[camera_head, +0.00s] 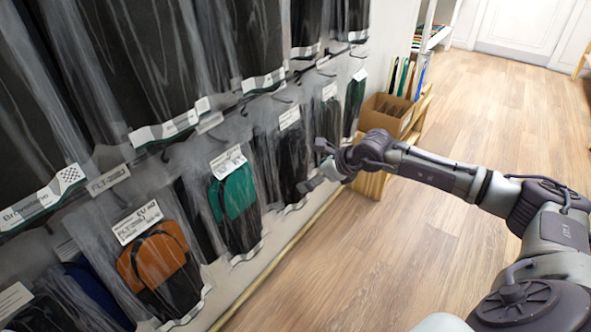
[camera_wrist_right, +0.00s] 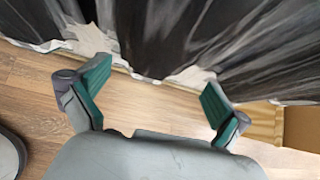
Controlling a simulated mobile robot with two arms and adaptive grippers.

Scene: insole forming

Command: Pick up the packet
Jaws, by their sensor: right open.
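Clear plastic packets hang in rows on the wall rack. A packet with dark insoles (camera_head: 288,150) hangs right beside my right gripper (camera_head: 311,168). In the right wrist view, dark packets (camera_wrist_right: 160,35) fill the top of the picture, with their torn-looking pale lower edges ahead of the fingers. My right gripper (camera_wrist_right: 155,95) is open there, its two green pads wide apart and nothing held between them. Which packet is meant cannot be told. A packet with green insoles (camera_head: 234,195) and one with orange insoles (camera_head: 152,258) hang further left. My left gripper is not in view.
A cardboard box (camera_head: 385,114) sits on a wooden stand (camera_head: 371,185) just beyond my right gripper. Colourful flat items stand behind it. A wooden ledge (camera_head: 290,240) runs along the wall's foot. The wooden floor (camera_head: 420,250) to the right is clear.

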